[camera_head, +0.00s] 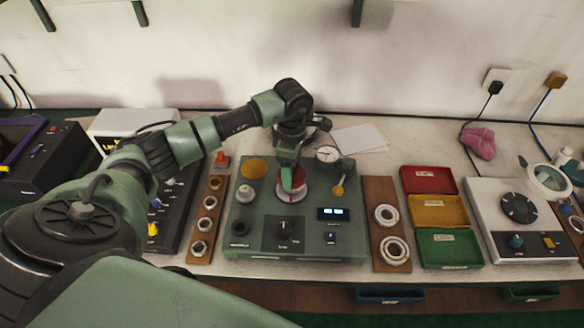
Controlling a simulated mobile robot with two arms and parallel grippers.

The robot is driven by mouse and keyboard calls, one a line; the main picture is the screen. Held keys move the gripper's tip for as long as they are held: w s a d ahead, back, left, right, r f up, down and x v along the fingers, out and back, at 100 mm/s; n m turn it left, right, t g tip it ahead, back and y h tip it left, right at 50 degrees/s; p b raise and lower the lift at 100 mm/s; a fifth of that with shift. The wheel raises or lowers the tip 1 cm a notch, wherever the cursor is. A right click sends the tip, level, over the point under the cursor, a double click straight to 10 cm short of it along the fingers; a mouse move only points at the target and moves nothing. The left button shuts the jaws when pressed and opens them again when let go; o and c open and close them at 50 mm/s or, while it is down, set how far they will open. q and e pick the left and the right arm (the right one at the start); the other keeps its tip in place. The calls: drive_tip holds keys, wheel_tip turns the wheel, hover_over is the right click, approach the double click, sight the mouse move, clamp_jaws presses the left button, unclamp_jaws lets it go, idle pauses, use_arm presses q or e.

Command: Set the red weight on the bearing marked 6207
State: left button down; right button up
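The red weight (300,176) is at the top middle of the green tester box, with a pale ring (290,196) showing around its lower edge. I cannot tell if it rests on that ring or is held just above it. My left gripper (291,184) points down at the red weight, its fingers partly covering it; whether they are closed on it is unclear. Bearing rings lie on the right wooden board, a smaller one (386,216) and a larger one (395,250). No 6207 mark is readable. My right gripper is not in view.
The green box (258,222) carries a knob, display and dial gauge (327,154). A left wooden board (208,215) holds several small rings. Red (429,180), yellow (440,211) and green (449,249) trays stand right, beside a white device (490,199). A pink cloth (480,143) lies behind.

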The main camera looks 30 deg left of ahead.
use_arm(q)
drive_tip(key=shift+f, duration=0.15)
drive_tip(key=shift+b, duration=0.55)
idle(0.7)
drive_tip(key=shift+c, duration=1.6)
unclamp_jaws()
drive_tip(key=shift+o, duration=1.3)
